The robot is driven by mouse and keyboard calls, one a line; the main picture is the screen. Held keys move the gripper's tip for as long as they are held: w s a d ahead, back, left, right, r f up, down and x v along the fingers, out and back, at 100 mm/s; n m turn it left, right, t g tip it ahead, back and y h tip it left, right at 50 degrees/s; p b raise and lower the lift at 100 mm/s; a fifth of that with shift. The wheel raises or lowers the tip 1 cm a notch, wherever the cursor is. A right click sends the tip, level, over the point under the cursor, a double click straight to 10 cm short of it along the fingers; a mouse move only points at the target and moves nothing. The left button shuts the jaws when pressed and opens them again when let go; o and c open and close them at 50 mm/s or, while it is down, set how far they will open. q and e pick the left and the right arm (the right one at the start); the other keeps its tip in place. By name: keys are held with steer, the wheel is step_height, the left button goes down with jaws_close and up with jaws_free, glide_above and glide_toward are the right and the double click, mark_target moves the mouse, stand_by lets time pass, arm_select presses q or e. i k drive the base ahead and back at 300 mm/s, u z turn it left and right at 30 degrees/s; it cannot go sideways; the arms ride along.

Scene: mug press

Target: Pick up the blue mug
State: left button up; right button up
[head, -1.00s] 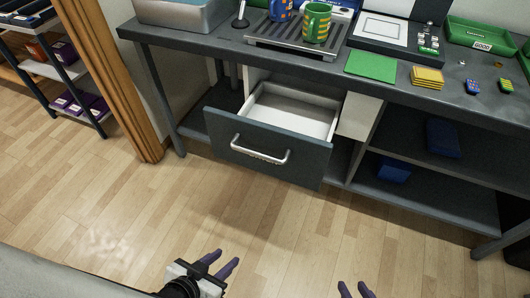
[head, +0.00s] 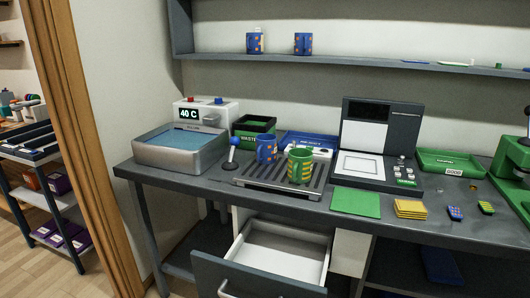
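A blue mug with orange marks (head: 265,149) stands upright on the dark slatted rack (head: 255,177) on the bench. A green mug with yellow stripes (head: 300,167) stands on the same rack, just right of it and nearer. Two more blue patterned mugs stand on the wall shelf, a left one (head: 253,44) and a right one (head: 303,44). Neither of my grippers shows in the head view now.
An open, empty drawer (head: 285,252) juts out below the rack. A water bath (head: 180,147) and a blue-knobbed lever (head: 232,153) stand left of the mugs. A press-like machine (head: 378,150), green mat (head: 355,202) and yellow stack (head: 410,209) lie to the right.

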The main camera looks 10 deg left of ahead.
mark_target(266, 148)
steer(key=u, duration=0.35)
steer(key=k, duration=1.05)
steer(key=u, duration=1.65)
steer(key=i, duration=2.1)
steer(key=z, duration=0.75)
steer(key=i, duration=1.05)
steer(key=z, duration=1.25)
